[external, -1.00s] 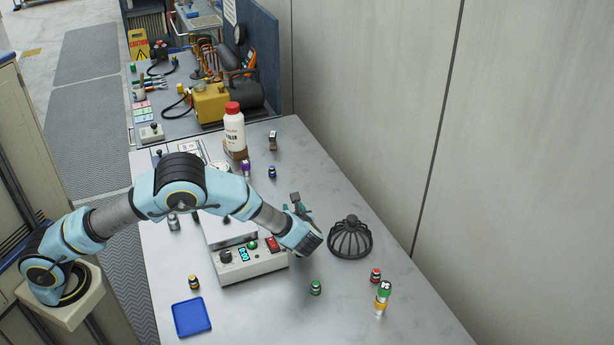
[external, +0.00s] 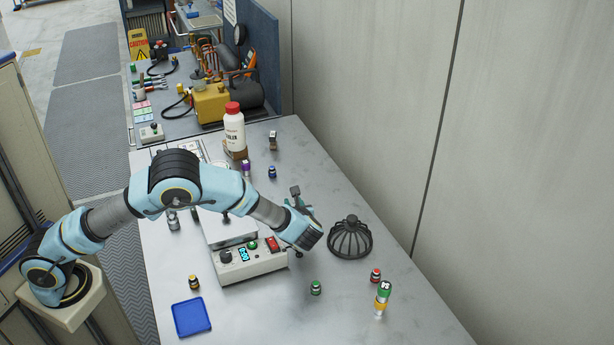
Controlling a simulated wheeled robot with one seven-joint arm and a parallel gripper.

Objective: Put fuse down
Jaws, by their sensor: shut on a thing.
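My gripper (external: 299,207) is at the end of the arm, above the bench just right of the white instrument box and left of the black wire cage. It is shut, but the wrist hides most of the jaws. A small dark piece (external: 295,191) shows at the far side of the gripper; I take it for the fuse, though its shape is hard to make out. I cannot tell the exact gap between it and the bench.
The instrument box (external: 252,264) stands under my forearm. The black cage (external: 350,239) is close on the right. Small coloured-top jars, such as the green one (external: 316,288) and red one (external: 376,275), and a blue tray (external: 192,317) are nearer.

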